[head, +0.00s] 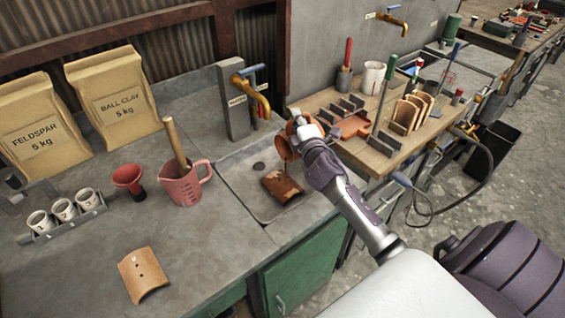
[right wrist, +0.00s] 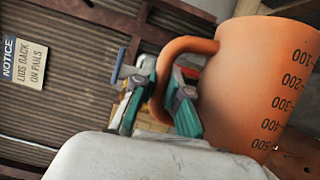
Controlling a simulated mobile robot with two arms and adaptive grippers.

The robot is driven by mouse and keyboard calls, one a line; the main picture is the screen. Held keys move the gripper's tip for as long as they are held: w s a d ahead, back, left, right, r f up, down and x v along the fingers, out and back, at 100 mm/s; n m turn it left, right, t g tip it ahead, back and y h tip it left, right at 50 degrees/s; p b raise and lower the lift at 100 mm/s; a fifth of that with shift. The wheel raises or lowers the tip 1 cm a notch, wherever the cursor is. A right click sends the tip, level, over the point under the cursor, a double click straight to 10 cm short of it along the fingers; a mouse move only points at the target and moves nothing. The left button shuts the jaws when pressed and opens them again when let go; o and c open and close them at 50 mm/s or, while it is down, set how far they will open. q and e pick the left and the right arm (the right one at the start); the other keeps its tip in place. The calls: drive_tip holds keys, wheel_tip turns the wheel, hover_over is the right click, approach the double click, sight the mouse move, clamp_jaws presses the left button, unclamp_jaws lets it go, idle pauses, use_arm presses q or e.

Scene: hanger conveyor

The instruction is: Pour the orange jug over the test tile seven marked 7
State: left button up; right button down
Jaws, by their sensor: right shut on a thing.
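The orange jug (head: 282,149) is held tilted above the sink, its lower part over a brown tile (head: 283,187). My right gripper (head: 304,131) is shut on its handle (right wrist: 173,62). In the right wrist view the jug (right wrist: 265,75) shows black volume marks, and the handle loop passes between the fingers (right wrist: 160,98). The tile lies in the sink with a dark brown, glossy-looking surface; I cannot read a 7 on it. A stream from the jug cannot be made out clearly. My left gripper is not in view.
The sink (head: 233,183) has a brass tap (head: 256,93) behind it. A pink jug (head: 183,190) with a wooden handle, a red funnel (head: 129,179), white cups (head: 63,210) and a tan tile (head: 143,275) stand left. A wooden bench (head: 372,157) with racks is right.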

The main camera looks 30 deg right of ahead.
drive_tip(key=shift+a, duration=0.15)
drive_tip(key=shift+a+r+n+b, duration=0.1)
drive_tip(key=shift+a+n+b, duration=0.15)
drive_tip(key=shift+n+b, duration=0.05)
drive_tip(key=shift+r, duration=0.15)
drive_tip(key=d+m+p, duration=0.1)
drive_tip(key=p, duration=0.1)
drive_tip(key=d+r+m+g+p, duration=0.1)
drive_tip(key=d+p, duration=0.1)
drive_tip(key=p, duration=0.1)
drive_tip(key=d+m+p, duration=0.1)
drive_tip(key=p, duration=0.2)
drive_tip(key=shift+w+d+r+m+y, duration=0.15)
drive_tip(key=shift+d+r+m+y, duration=0.15)
drive_tip(key=shift+d+r+m, duration=0.1)
drive_tip(key=shift+d+f+g+p, duration=0.2)
drive_tip(key=shift+g+p, duration=0.1)
drive_tip(key=shift+p, duration=0.1)
drive_tip(key=shift+d+f+m, duration=0.1)
drive_tip(key=shift+m, duration=0.2)
drive_tip(key=shift+w+f, duration=0.1)
drive_tip(key=shift+f, duration=0.05)
